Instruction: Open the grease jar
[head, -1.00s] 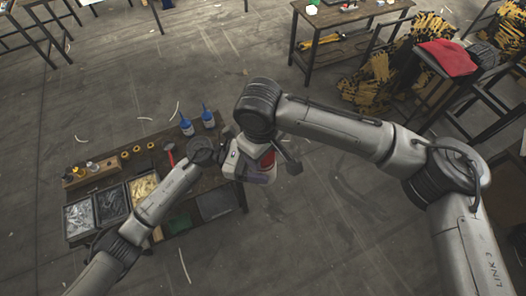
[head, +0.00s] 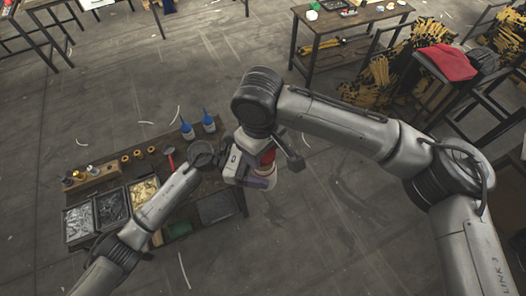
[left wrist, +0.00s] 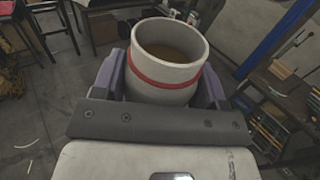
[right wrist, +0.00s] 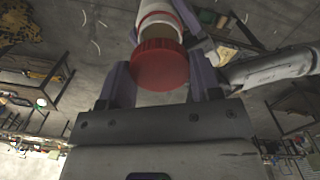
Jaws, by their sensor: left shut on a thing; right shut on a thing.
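The pale grease jar (left wrist: 166,65) with a red band sits between the purple fingers of my left gripper (left wrist: 163,85), which is shut on it. Its mouth is uncovered, and brownish contents show inside. The red lid (right wrist: 160,66) is between the fingers of my right gripper (right wrist: 162,78), which is shut on it. In the right wrist view the jar (right wrist: 160,17) shows beyond the lid. In the head view both grippers meet at mid-picture; red (head: 267,156) shows there above my left gripper (head: 258,179), and my right gripper is mostly hidden.
A low workbench (head: 225,207) with parts bins (head: 111,206), blue bottles (head: 187,130) and a red-headed hammer (head: 169,156) stands below and left of the grippers. Another table (head: 350,22) stands at the back. Open floor lies right of the grippers.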

